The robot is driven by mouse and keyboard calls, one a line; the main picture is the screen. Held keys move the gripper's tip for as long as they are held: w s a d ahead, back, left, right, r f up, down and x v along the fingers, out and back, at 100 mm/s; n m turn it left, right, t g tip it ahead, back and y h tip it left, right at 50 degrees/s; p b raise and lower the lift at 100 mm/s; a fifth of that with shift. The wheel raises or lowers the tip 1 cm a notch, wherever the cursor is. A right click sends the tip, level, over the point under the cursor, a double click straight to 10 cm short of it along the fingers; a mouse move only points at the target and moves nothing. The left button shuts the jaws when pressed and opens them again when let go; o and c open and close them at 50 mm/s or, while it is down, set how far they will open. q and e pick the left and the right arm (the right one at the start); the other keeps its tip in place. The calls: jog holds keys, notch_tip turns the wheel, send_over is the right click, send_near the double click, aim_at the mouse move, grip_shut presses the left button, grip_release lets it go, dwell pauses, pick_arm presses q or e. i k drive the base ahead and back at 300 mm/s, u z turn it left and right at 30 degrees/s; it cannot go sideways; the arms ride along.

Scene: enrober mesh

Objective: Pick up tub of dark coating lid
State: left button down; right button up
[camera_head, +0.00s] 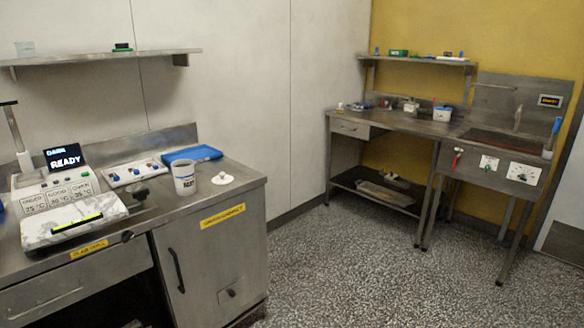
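A white tub (184,178) with dark lettering on its side stands upright on the left steel counter, near its right end. The lettering is too small to read surely. A round white lid (222,179) with a small knob on top lies flat on the counter just right of the tub, apart from it. The tub's top looks uncovered; its contents cannot be made out. Neither of my grippers shows in this view.
A machine with a READY screen (66,158) stands on the left counter (240,171). A blue tray (192,154) lies behind the tub. Across open speckled floor (370,262) stand a steel bench (398,120) with small items and a unit with dials (513,171).

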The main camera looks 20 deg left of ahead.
aim_at(221, 180)
jog(key=z, duration=0.35)
jog(key=i, duration=1.8)
jog(key=u, duration=1.25)
jog(key=i, duration=0.9)
jog(key=u, duration=1)
